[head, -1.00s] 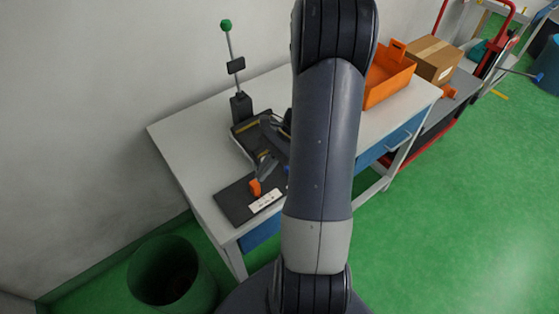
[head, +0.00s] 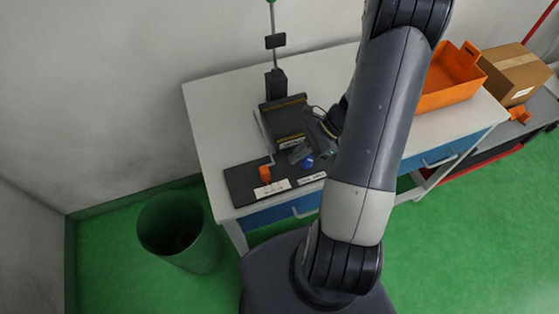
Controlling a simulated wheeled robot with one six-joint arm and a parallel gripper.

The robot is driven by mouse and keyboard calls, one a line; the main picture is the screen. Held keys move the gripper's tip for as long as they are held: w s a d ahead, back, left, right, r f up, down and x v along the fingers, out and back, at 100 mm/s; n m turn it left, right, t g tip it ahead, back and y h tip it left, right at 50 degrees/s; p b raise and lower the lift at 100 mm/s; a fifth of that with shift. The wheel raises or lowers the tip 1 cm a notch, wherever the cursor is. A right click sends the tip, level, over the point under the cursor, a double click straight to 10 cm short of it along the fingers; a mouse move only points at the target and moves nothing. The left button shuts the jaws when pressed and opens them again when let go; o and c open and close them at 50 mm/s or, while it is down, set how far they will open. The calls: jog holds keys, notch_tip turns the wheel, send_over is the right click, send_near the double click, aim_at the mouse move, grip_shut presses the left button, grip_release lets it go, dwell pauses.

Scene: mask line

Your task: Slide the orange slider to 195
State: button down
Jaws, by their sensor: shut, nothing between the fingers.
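The orange slider (head: 265,173) stands on the dark panel (head: 236,185) at the table's front left. A white label strip (head: 272,188) with dark marks lies in front of it; the marks are too small to read, so I cannot tell its setting. A blue knob (head: 308,162) is on the same panel, to the right of the slider. My gripper (head: 298,155) is shut and empty. Its tips are right of the slider, apart from it in the picture, and close to the blue knob; I cannot tell whether they touch the knob. My arm hides part of the table.
A dark device with a tall green-topped post (head: 276,84) stands behind the panel. An orange bin (head: 447,98) and a cardboard box (head: 515,75) are at the right. A green waste bin (head: 160,238) stands on the floor at left. The table's left rear is clear.

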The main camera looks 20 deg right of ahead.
aim_at(268, 170)
jog(key=a, duration=0.2)
jog(key=a+f+p, duration=0.1)
jog(key=a, duration=0.1)
jog(key=shift+f, duration=0.15)
jog(key=shift+a+f, duration=0.1)
jog(key=shift+a, duration=0.65)
jog(key=shift+a+f+b, duration=0.1)
jog(key=shift+a+b, duration=0.3)
jog(key=shift+a, duration=0.6)
jog(key=shift+d, duration=0.1)
